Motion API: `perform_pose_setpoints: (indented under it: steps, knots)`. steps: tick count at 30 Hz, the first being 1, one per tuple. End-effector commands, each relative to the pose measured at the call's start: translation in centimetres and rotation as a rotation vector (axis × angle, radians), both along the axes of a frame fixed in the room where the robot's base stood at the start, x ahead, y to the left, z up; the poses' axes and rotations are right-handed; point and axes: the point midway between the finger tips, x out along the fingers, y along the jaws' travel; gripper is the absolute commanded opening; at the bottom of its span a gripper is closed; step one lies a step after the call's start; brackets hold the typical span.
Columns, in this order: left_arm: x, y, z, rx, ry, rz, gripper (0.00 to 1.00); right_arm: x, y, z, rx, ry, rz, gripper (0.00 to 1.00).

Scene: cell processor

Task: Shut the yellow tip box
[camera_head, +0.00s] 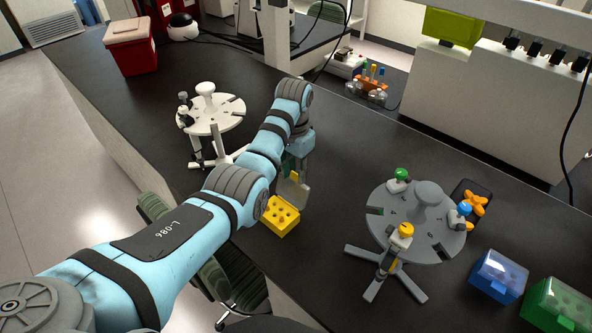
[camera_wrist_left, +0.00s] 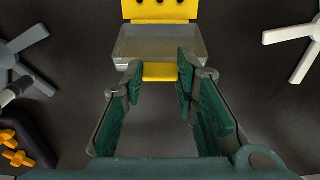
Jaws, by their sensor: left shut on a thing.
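The yellow tip box (camera_head: 280,216) stands on the dark bench, with its clear lid (camera_head: 292,190) raised open on the far side. In the left wrist view the yellow box (camera_wrist_left: 158,11) is at the top, with the greyish clear lid (camera_wrist_left: 158,42) spread below it and a yellow tab (camera_wrist_left: 160,72) at the lid's edge. My left gripper (camera_head: 295,174) is at the raised lid. In the wrist view its fingers (camera_wrist_left: 158,78) are on either side of the yellow tab, shut on the lid's edge. The arm partly hides the hand from the head camera. My right gripper is not in view.
A grey pipette stand (camera_head: 420,215) is right of the yellow box, and a white stand (camera_head: 212,115) is behind left. Blue (camera_head: 499,276) and green (camera_head: 558,305) tip boxes stand shut at the right. A red box (camera_head: 130,47) is far left. Bench around the yellow box is clear.

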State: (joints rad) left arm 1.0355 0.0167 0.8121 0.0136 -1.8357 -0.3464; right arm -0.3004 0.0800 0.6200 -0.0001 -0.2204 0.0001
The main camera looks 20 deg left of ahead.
Motion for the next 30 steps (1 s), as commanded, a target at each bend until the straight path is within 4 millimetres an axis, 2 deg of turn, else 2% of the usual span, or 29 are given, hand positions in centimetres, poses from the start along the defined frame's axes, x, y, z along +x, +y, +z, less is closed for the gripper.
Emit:
perform_pose_setpoints:
  steps: [8, 21, 30]
  knots:
    - [-1.1, 0.5, 0.1, -0.031, -0.095, 0.001, 0.0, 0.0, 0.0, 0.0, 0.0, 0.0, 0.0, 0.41]
    - [-4.5, 1.6, 0.3, -0.135, -0.393, 0.0, 0.0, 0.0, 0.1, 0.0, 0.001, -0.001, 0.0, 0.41]
    - [-5.8, 2.1, 0.1, -0.186, -0.535, 0.0, 0.0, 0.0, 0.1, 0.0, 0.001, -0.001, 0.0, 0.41]
